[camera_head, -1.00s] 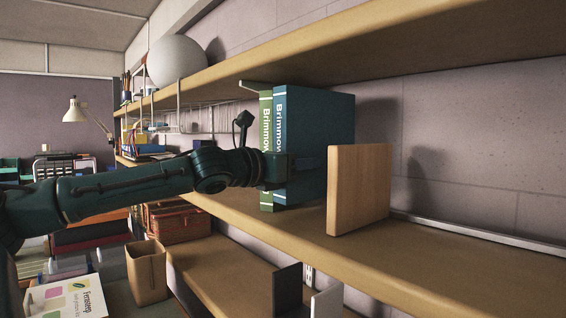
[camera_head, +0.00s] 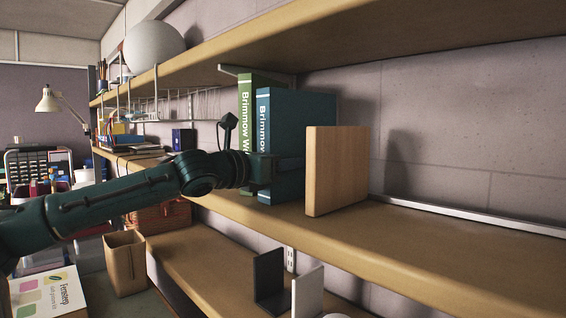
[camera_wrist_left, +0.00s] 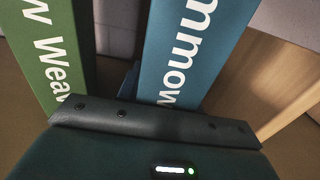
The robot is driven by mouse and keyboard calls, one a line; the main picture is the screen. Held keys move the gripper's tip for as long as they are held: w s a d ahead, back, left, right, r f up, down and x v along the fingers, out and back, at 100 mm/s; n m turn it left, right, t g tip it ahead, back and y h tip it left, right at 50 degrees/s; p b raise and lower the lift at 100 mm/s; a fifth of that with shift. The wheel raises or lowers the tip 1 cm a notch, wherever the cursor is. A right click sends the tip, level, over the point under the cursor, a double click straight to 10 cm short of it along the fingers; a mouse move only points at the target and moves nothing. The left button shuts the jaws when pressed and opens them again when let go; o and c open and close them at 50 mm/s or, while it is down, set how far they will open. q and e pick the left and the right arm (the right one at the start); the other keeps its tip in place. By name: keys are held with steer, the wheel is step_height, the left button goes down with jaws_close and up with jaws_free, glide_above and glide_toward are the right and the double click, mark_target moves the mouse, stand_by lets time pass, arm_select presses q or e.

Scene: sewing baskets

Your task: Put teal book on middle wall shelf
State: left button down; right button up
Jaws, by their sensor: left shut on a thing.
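The teal book (camera_head: 312,112) stands upright at the middle wall shelf, spine facing out. My left gripper (camera_head: 281,168) is shut on its lower half, reaching in from the left. The gripper hides part of the spine, and I cannot tell whether the book's bottom edge touches the shelf. In the left wrist view the teal spine (camera_wrist_left: 190,50) rises just beyond the gripper body; the fingertips are hidden there. The middle wall shelf (camera_head: 440,235) runs from the left back to the right front. My right gripper is not in view.
A green book (camera_head: 246,100) stands close left of the teal one, with a wooden block (camera_head: 337,175) close on its right. The upper shelf (camera_head: 400,50) hangs above. The middle shelf is clear right of the block. A tan bin (camera_head: 125,262) stands lower left.

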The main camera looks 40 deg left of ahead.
arm_select(q)
steer(key=c, duration=1.3)
jaws_free()
steer(key=shift+f, duration=0.1)
steer(key=o, duration=0.4)
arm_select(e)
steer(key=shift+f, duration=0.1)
arm_select(q)
steer(key=shift+r, duration=0.2)
steer(key=shift+s+f+b, duration=0.1)
steer(key=shift+s+b, duration=0.25)
steer(key=shift+s, duration=0.1)
steer(key=shift+s+a+b, duration=0.15)
steer(key=shift+s+b, duration=0.05)
steer(key=shift+s, duration=1.65)
steer(key=shift+s+a+b, duration=0.15)
steer(key=shift+s+a, duration=0.05)
steer(key=shift+s, duration=1.7)
steer(key=shift+s+a+b, duration=0.15)
steer(key=shift+s+b, duration=0.05)
steer(key=shift+s, duration=1.65)
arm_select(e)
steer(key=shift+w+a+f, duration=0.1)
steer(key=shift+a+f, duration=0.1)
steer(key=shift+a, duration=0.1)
